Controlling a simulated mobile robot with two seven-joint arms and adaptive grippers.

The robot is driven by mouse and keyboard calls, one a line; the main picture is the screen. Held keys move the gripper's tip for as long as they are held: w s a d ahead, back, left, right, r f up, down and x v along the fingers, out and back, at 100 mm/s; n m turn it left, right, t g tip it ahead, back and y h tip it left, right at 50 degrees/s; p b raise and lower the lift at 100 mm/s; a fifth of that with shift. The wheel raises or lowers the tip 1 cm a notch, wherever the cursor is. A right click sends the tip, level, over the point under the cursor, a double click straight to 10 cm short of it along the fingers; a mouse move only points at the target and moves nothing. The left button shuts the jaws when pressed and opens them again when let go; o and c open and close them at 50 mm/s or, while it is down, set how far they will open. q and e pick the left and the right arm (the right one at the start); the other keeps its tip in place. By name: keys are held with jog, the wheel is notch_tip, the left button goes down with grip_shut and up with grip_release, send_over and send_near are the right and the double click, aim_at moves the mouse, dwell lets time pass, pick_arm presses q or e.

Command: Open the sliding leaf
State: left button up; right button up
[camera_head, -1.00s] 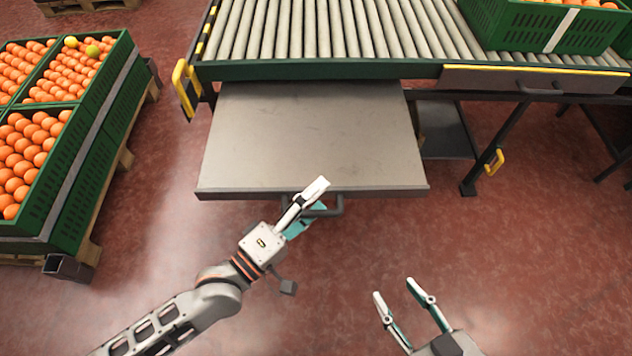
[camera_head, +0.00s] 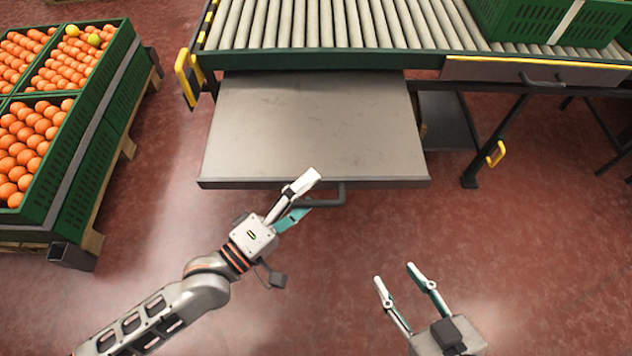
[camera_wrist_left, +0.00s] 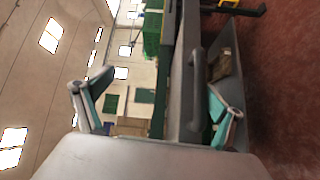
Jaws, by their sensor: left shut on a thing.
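The sliding leaf (camera_head: 320,125) is a flat grey panel drawn out from under the roller conveyor. Its front edge faces me, with a dark bar handle (camera_head: 335,197) on it. My left gripper (camera_head: 305,195) is at this front edge and shut on the handle; its white finger shows above and its teal finger lower down. In the left wrist view the handle (camera_wrist_left: 196,85) and the leaf's front face lie between the two fingers (camera_wrist_left: 160,95). The exact contact is hard to see. My right gripper (camera_head: 402,273) is open and empty over the floor at lower right.
The roller conveyor (camera_head: 350,61) runs across the top, with a green crate (camera_head: 545,25) at right. Another grey panel with a handle (camera_head: 490,70) sits flush under it. Green crates of oranges (camera_head: 75,165) stand on a pallet at left. The red floor (camera_head: 520,250) in front is clear.

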pick_arm(q)
jog(key=shift+s+a+r, duration=0.1)
jog(key=shift+a+r, duration=0.1)
jog(key=shift+r, duration=0.4)
jog(key=shift+s+a+r, duration=0.1)
jog(key=shift+a+r, duration=0.05)
jog(key=shift+r, duration=0.4)
jog(key=shift+c, duration=0.4)
jog(key=shift+v, duration=1.4)
jog(key=shift+c, duration=0.3)
jog(key=shift+s+a+t, duration=0.2)
jog(key=shift+s+t, duration=0.1)
jog(key=shift+s, duration=0.1)
jog(key=c, duration=0.6)
jog(key=shift+s+a+f, duration=0.2)
jog(key=shift+s, duration=0.1)
jog(key=c, duration=0.6)
jog(key=shift+s+a+f, duration=0.55)
jog(key=shift+s, duration=0.1)
jog(key=shift+c, duration=0.2)
pick_arm(e)
jog(key=shift+s+a+r, duration=0.1)
jog(key=shift+s, duration=0.05)
jog(key=shift+r, duration=0.3)
